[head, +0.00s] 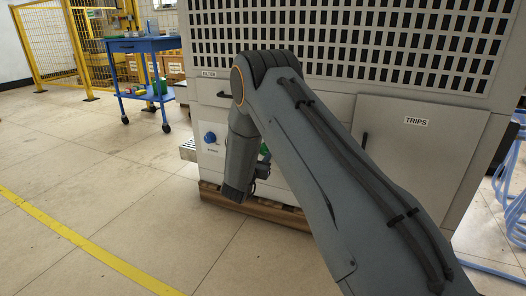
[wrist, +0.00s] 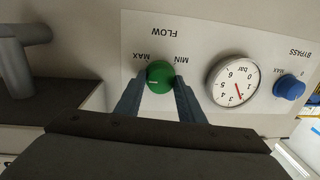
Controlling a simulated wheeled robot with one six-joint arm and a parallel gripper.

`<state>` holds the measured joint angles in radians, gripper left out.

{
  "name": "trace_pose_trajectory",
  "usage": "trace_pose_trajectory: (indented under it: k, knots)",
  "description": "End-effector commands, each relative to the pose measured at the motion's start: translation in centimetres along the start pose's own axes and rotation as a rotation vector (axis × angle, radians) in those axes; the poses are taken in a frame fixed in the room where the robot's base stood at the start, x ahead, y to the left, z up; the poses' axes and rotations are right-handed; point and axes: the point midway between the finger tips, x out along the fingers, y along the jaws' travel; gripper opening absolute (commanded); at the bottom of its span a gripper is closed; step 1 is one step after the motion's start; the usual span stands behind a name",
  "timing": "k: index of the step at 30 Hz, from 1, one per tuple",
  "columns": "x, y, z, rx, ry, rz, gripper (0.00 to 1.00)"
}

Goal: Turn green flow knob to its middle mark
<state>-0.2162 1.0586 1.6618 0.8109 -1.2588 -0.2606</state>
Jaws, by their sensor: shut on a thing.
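The green flow knob (wrist: 160,75) sits on a white panel in the wrist view, where the lettering appears upside down. The word FLOW is above it, with MAX at its upper left and MIN at its upper right. My gripper (wrist: 158,83) has one finger on each side of the knob and is shut on it. A small pale mark shows on the knob's face, but its exact direction is hard to tell. In the head view a bit of the green knob (head: 264,149) shows beside my arm, which hides most of the panel around it.
A pressure gauge (wrist: 233,80) and a blue BYPASS knob (wrist: 289,87) are right of the green knob in the wrist view. A grey handle (wrist: 14,62) stands out at the left. In the head view a blue cart (head: 143,46) stands far left; the floor before the cabinet is clear.

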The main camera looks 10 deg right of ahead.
Motion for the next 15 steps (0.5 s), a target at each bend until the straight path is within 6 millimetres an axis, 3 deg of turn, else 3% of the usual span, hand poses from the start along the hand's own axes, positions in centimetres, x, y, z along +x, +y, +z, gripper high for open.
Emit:
trace_pose_trajectory:
  k: [15]
  knots:
    - [-0.16,-0.03,-0.29,-0.475,-0.042,0.007,0.13]
